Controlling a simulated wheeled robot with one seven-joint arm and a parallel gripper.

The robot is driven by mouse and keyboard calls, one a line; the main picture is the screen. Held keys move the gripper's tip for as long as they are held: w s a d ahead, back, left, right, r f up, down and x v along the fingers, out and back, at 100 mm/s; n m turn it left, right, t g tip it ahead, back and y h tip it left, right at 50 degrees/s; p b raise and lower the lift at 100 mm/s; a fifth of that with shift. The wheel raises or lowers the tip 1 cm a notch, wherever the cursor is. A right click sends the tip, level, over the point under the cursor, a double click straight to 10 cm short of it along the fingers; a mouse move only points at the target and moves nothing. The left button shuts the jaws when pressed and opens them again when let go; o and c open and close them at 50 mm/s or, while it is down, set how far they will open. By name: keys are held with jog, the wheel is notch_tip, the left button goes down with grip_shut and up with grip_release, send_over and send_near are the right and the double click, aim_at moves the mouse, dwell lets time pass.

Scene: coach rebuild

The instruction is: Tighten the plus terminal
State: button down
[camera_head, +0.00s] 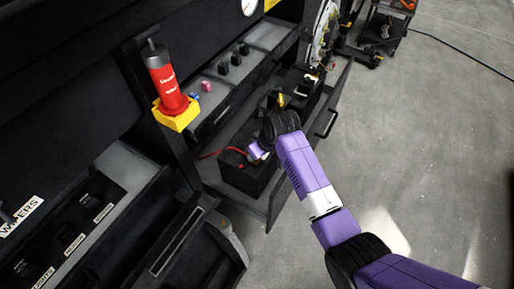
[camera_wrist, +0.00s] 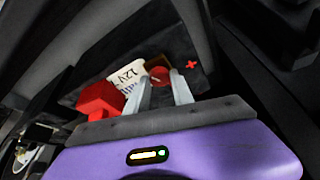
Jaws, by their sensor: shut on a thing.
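The black battery (camera_head: 240,178) sits in the pulled-out drawer in the head view. In the wrist view its top bears a white "12V" label (camera_wrist: 126,77) and a red plus mark (camera_wrist: 192,65). The plus terminal (camera_wrist: 158,74) shows as a round red knob beside the mark, with a brown piece just behind it. My gripper (camera_wrist: 162,86) is shut on this knob, one pale finger on each side. In the head view my gripper (camera_head: 258,151) reaches down onto the battery and hides the terminal.
A red block (camera_wrist: 100,99) stands left of my fingers in the wrist view. A red cable (camera_head: 223,151) runs to the battery. A red cylinder (camera_head: 166,85) stands in a yellow base. Open grey floor (camera_head: 420,130) lies to the right.

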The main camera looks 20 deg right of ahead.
jog(key=m+h+p, duration=0.1)
jog(key=m+h, duration=0.1)
jog(key=m, duration=0.3)
jog(key=shift+a+p, duration=0.15)
jog(key=shift+p, duration=0.25)
dwell(0.3)
jog(key=c, duration=1.1)
grip_release()
jog(key=shift+r, duration=0.1)
jog(key=v, duration=0.7)
jog(key=shift+s+r, duration=0.2)
jog(key=shift+r, duration=0.05)
jog(key=shift+a, duration=0.1)
